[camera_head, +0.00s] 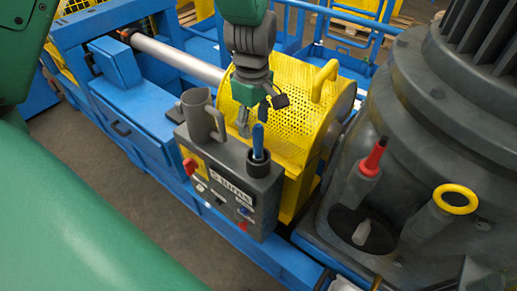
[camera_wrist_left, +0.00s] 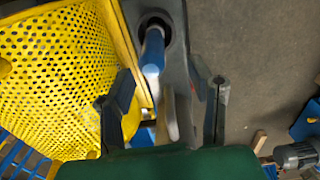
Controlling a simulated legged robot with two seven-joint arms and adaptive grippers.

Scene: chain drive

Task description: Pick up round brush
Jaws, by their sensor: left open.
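A blue-handled tool (camera_head: 258,140), which may be the round brush, stands in a dark round holder (camera_head: 258,161) on the grey control box. Its lower end is hidden in the holder, so I cannot confirm a brush head. In the left wrist view the blue handle (camera_wrist_left: 153,50) shows ahead of the fingers. My left gripper (camera_head: 260,112) is open and empty above and beside the handle. In the left wrist view its two fingers (camera_wrist_left: 171,88) are spread apart. My right gripper is not in view.
A grey mug-like cup (camera_head: 202,117) stands on the control box (camera_head: 232,180). A perforated yellow guard (camera_head: 293,82) is close behind the gripper. A large grey motor housing (camera_head: 440,110) stands right, with a red-handled tool (camera_head: 374,157) and a yellow-ringed tube (camera_head: 440,212).

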